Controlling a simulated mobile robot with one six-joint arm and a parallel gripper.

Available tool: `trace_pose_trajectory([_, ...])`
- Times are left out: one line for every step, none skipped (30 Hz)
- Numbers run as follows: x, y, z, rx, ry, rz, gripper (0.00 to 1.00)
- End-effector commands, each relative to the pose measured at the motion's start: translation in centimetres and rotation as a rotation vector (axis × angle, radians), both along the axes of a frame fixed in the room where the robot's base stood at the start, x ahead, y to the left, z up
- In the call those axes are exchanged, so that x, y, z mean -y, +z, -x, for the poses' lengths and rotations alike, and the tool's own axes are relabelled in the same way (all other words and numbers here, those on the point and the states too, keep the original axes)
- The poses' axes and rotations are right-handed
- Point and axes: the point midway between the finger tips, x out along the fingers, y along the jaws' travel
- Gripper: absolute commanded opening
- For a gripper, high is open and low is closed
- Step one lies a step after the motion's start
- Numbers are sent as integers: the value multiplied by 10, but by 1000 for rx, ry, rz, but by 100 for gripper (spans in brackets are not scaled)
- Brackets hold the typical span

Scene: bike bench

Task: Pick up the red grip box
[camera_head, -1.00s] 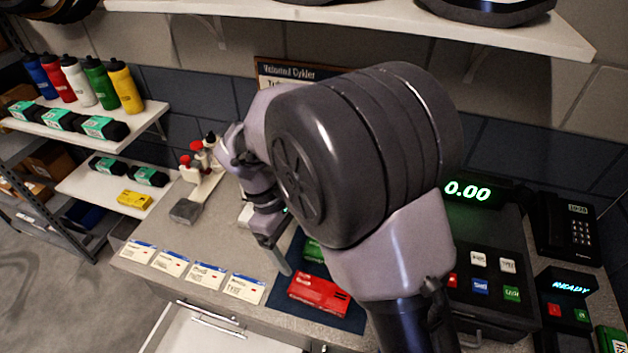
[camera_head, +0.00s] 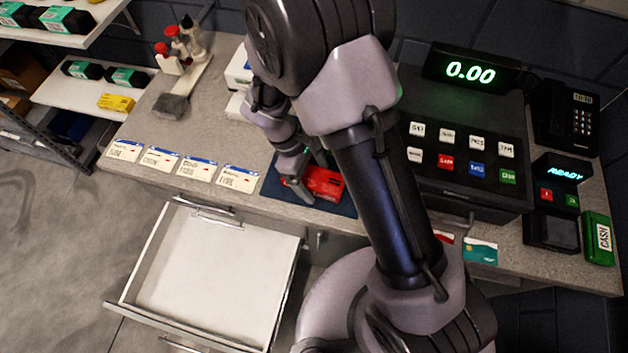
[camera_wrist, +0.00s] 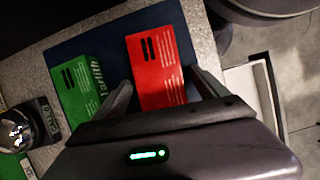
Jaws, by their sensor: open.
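The red grip box (camera_head: 327,183) lies on a dark blue mat (camera_head: 272,187) near the counter's front edge, partly covered by my gripper (camera_head: 302,188). In the wrist view the red box (camera_wrist: 159,62) lies flat with its printed face up. My gripper (camera_wrist: 162,80) is open there, one finger on each side of the red box's near end. Whether the fingers touch it I cannot tell. A green box (camera_wrist: 80,82) lies beside it on the mat, just outside the left finger. In the head view the green box is mostly hidden by my arm.
An open white drawer (camera_head: 215,275) juts out below the counter. Several price cards (camera_head: 160,158) lie left of the mat. A cash register (camera_head: 460,165) stands to the right. In the wrist view a dark round object (camera_wrist: 35,125) stands near the green box.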

Motion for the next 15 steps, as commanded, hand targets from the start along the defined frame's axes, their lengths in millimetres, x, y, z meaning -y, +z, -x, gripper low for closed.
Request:
trace_pose_trajectory([0, 0, 0, 0, 0, -1, 84])
trace_pose_trajectory([0, 0, 0, 1, 0, -1, 84])
trace_pose_trajectory([0, 1, 0, 1, 0, -1, 84])
trace_pose_trajectory([0, 1, 0, 1, 0, -1, 84])
trace_pose_trajectory([0, 1, 0, 1, 0, -1, 84])
trace_pose_trajectory([0, 1, 0, 1, 0, -1, 76])
trace_pose_trajectory([0, 1, 0, 1, 0, -1, 70])
trace_pose_trajectory([0, 1, 0, 1, 0, -1, 64])
trace_pose_trajectory([0, 1, 0, 1, 0, -1, 56])
trace_pose_trajectory([0, 1, 0, 1, 0, -1, 50])
trace_pose_trajectory([0, 1, 0, 1, 0, -1, 44])
trace_pose_trajectory([0, 1, 0, 1, 0, -1, 36])
trace_pose_trajectory([0, 1, 0, 1, 0, -1, 31])
trace_pose_trajectory([0, 1, 0, 1, 0, -1, 25])
trace_pose_trajectory([0, 1, 0, 1, 0, -1, 17])
